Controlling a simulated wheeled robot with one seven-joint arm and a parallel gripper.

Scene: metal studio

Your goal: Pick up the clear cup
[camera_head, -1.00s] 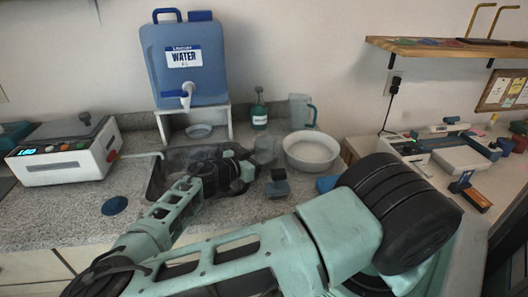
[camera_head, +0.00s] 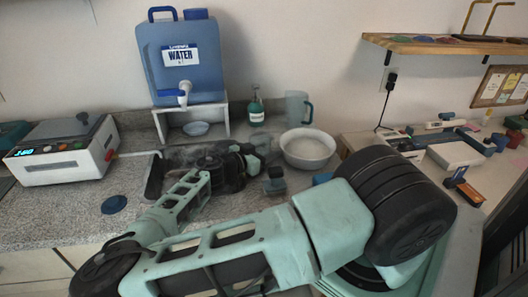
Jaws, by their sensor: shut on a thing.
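A clear cup (camera_head: 263,146) stands on the counter left of the white bowl, between the green-labelled bottle and the small grey-blue block. It is faint and partly hidden by my gripper. My gripper (camera_head: 252,160) reaches over the sink from the left with its fingers at the cup's left side, shut on the cup. The fingertips are small and dark, so the exact contact on the cup is hard to see. Whether the cup is clear of the counter cannot be told.
A white bowl (camera_head: 308,150) stands just right of the cup, a clear pitcher (camera_head: 297,106) behind it. A green bottle (camera_head: 256,112) and a blue water tank (camera_head: 182,58) on a white stand are behind. A grey-blue block (camera_head: 275,183) lies in front. The sink (camera_head: 153,178) lies left.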

